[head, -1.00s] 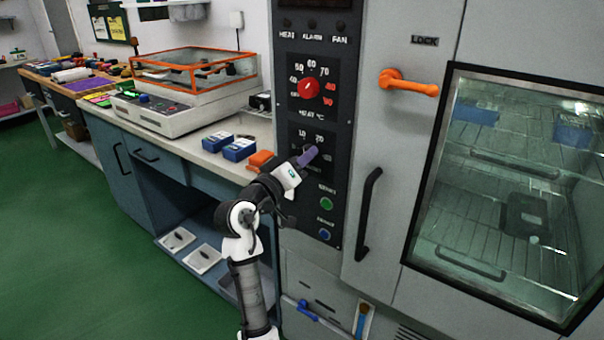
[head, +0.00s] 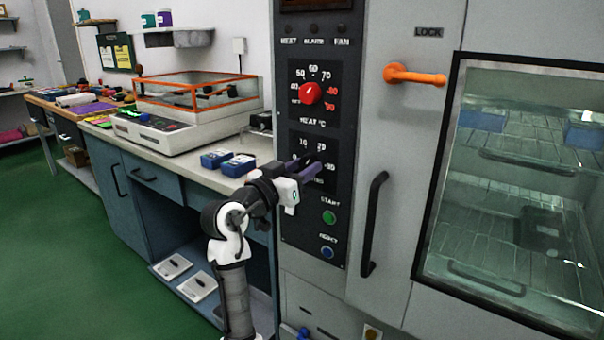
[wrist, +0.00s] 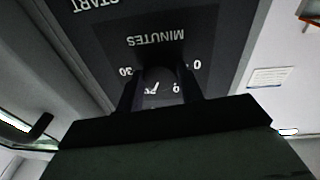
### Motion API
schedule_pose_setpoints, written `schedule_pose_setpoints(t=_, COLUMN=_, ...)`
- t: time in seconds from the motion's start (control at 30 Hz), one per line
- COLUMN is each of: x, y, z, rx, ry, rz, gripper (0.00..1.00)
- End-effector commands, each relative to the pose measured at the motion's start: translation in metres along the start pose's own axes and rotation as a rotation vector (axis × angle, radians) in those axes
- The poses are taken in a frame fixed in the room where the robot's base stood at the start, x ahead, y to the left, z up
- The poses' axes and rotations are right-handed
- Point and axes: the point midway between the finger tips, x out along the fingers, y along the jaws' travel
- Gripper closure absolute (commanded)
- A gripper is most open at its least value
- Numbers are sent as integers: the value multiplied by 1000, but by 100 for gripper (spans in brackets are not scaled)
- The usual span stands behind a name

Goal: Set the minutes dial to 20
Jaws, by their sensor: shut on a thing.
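The minutes dial (wrist: 156,74) is a dark knob on the black control panel, below the red heat dial. In the wrist view it appears upside down, between my two fingers, with numbers 0, 10, 20 and 30 around it. My gripper (head: 314,166) reaches the panel from the left and is shut on the dial. The fingers also show in the wrist view (wrist: 158,82). In the head view the fingers cover most of the dial. A white mark shows near the 20, but I cannot tell exactly where the pointer stands.
The red heat dial (head: 310,93) is just above. The green start button (head: 329,217) and a blue button (head: 327,252) are below. An orange lock handle (head: 413,76) and a black door handle (head: 373,224) are to the right. Blue boxes (head: 238,166) stand on the bench left.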

Motion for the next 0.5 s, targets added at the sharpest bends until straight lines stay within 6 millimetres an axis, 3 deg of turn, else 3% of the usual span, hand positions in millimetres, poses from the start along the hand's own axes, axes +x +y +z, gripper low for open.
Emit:
schedule_pose_setpoints(t=0.47, x=0, y=0, z=0, rx=11, ry=-3, rz=2, gripper=86)
schedule_pose_setpoints(t=0.5, x=0, y=0, z=0, rx=11, ry=-2, rz=2, gripper=58)
